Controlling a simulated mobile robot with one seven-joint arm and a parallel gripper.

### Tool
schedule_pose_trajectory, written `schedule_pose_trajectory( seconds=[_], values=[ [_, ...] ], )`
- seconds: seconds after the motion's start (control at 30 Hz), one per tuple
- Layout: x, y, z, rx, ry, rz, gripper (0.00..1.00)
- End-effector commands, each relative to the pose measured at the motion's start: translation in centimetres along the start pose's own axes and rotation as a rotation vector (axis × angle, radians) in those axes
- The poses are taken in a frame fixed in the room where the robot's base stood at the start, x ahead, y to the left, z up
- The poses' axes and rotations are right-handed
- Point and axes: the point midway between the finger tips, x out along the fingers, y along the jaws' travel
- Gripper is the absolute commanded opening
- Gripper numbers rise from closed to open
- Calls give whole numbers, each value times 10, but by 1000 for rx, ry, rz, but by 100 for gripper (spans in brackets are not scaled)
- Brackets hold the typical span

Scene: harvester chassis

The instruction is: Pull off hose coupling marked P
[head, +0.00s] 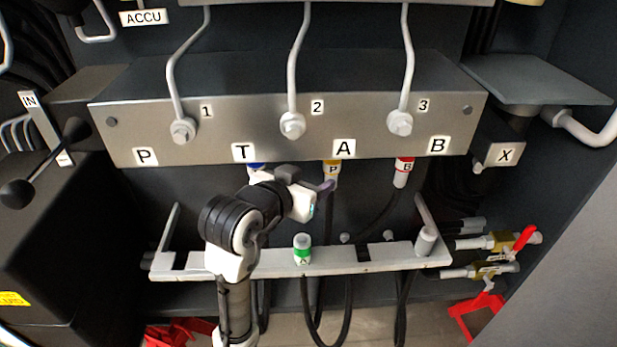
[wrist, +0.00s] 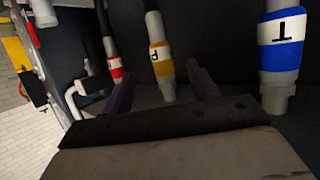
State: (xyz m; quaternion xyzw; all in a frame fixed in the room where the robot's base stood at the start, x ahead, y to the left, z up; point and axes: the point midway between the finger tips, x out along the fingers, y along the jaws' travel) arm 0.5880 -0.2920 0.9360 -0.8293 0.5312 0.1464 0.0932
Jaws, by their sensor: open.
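The coupling marked P, with a yellow band (head: 332,168), sits in the port under the manifold's letter A. A dark hose hangs below it. In the wrist view its yellow band (wrist: 160,58) lies between my two purple fingertips. My gripper (head: 321,187) is open, with a finger on each side of the coupling; I cannot tell whether either one touches it. The wrist view, which is turned upside down, shows both fingers of my gripper (wrist: 160,77) too. In the head view the far finger is partly hidden.
The blue coupling marked T (wrist: 281,42) is close beside my gripper. The red coupling marked B (head: 403,170) sits under letter B. A green-banded coupling (head: 302,251) stands in the grey rail (head: 378,258) below. The steel manifold (head: 250,110) is just above my gripper.

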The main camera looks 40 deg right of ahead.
Motion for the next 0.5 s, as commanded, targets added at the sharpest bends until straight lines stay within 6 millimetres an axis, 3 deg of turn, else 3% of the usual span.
schedule_pose_trajectory(
  seconds=[0.5],
  values=[
    [96,1,0,1,-4,2,59]
  ],
)
